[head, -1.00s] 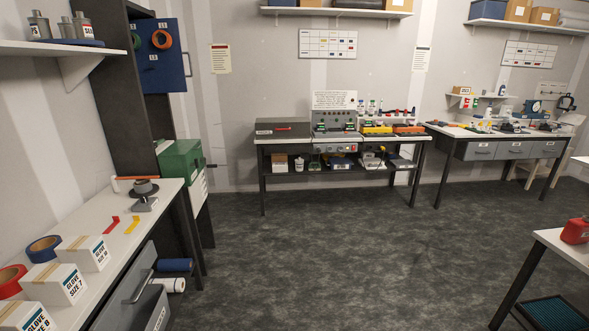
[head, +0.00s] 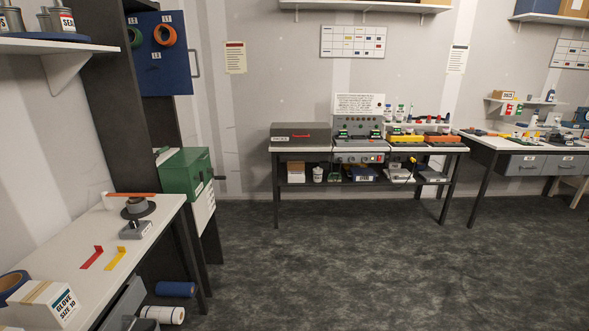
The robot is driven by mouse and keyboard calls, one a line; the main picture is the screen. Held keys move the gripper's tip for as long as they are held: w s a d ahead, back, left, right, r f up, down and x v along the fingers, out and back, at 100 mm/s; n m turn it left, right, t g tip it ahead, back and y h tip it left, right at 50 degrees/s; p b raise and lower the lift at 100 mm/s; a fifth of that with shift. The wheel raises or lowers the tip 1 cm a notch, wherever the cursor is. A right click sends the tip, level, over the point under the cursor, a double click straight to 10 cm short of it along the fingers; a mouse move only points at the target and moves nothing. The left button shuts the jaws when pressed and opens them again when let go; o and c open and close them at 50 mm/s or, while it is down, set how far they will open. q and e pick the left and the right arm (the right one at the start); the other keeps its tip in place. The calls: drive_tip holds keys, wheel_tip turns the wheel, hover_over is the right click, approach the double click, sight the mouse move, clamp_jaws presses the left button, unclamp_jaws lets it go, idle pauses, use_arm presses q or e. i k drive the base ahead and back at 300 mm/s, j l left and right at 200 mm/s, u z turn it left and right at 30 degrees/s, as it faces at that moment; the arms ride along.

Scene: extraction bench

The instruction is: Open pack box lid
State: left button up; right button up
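A grey box with a red handle on its front (head: 302,135) sits at the left end of the far bench and looks closed. Neither of my grippers is in the head view.
The left bench (head: 165,211) holds glove boxes (head: 53,305), tape and red and yellow strips. The far bench (head: 325,150) carries a grey control panel and several coloured items. Open dark floor (head: 350,255) lies between me and the far bench.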

sight(281, 133)
drive_tip(key=i, duration=1.55)
drive_tip(key=i+z, duration=0.2)
drive_tip(key=i, duration=0.6)
drive_tip(key=i+z, duration=0.3)
drive_tip(key=i, duration=0.15)
drive_tip(key=i+j+z, duration=0.25)
drive_tip(key=i, duration=0.15)
drive_tip(key=i+j+z, duration=0.3)
drive_tip(key=i+l, duration=0.1)
